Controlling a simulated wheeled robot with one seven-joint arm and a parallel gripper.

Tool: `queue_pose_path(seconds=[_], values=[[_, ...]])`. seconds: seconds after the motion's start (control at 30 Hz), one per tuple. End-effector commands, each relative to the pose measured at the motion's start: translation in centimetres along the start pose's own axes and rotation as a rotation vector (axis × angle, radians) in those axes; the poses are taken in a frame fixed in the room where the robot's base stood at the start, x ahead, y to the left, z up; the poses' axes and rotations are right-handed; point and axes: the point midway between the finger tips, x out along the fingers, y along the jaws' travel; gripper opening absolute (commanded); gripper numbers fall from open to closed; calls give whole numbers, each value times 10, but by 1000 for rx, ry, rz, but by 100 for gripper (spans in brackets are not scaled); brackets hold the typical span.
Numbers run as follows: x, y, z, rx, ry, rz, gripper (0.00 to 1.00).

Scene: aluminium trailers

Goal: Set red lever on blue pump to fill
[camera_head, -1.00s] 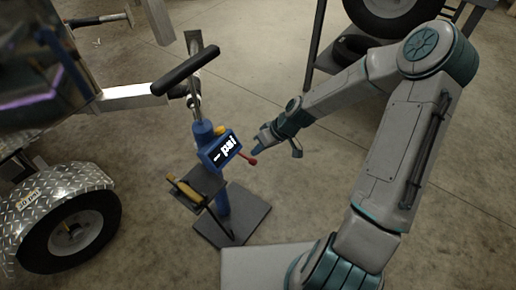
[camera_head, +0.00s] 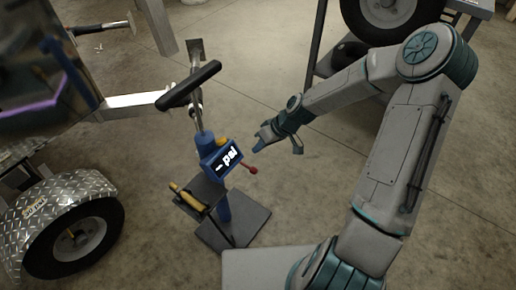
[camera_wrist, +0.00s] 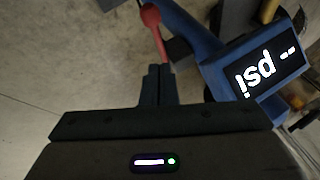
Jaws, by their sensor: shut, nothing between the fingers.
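The blue pump (camera_head: 211,150) stands upright on a dark base plate, with a black T-handle (camera_head: 188,86) on top and a display reading "-- psi". Its red lever (camera_head: 250,169) sticks out to the right below the display, with a round red knob. My gripper (camera_head: 256,145) is shut and empty, just up and right of the lever in the head view. In the wrist view the closed fingers (camera_wrist: 158,70) point at the red lever (camera_wrist: 153,22), whose rod runs close to the fingertips. I cannot tell whether they touch. The pump's display (camera_wrist: 268,70) is to the right there.
A trailer with a diamond-plate fender (camera_head: 45,205) and wheel (camera_head: 75,240) stands left of the pump. A yellow-handled tool (camera_head: 186,196) lies on the pump's small shelf. A rack with a tire (camera_head: 390,14) stands behind my arm. Concrete floor between is clear.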

Motion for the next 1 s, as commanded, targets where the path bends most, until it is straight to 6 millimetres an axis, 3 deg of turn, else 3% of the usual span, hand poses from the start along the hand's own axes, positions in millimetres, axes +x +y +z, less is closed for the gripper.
queue_pose_path(seconds=[0.2, 0.43, 0.63, 1.0], values=[[-48, 5, 10, 5, 2, 2, 0], [-85, 11, 23, 4, 3, 3, 0], [-98, 12, 28, 3, 1, 1, 0], [-98, 12, 28, 1, 0, 0, 0]])
